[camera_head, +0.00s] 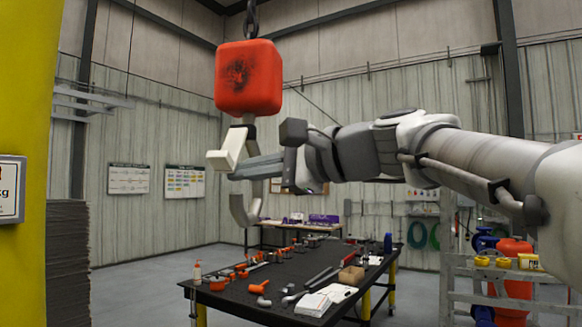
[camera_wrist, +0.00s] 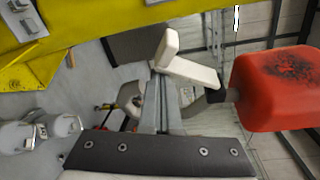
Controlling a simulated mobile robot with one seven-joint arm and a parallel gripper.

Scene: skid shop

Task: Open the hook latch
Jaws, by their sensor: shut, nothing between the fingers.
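A crane hook hangs below a red block (camera_head: 248,78). The curved grey hook (camera_head: 243,210) shows under my gripper. A cream, bent latch piece (camera_head: 231,147) sits at the upper part of the hook and sticks out to the left. My gripper (camera_head: 238,172) is shut and empty, its fingertips just below the latch and across the hook's opening. In the wrist view the latch (camera_wrist: 188,66) lies just beyond my fingertips (camera_wrist: 163,82), with the red block to the right. Whether the fingers touch the latch I cannot tell. My fingers hide part of the hook.
A chain (camera_head: 251,18) holds the block from above. A yellow post (camera_head: 28,110) stands close at the left. A dark workbench (camera_head: 240,298) with tools and fittings is below. A grey rack (camera_head: 470,300) stands at the right. Open floor lies at the lower left.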

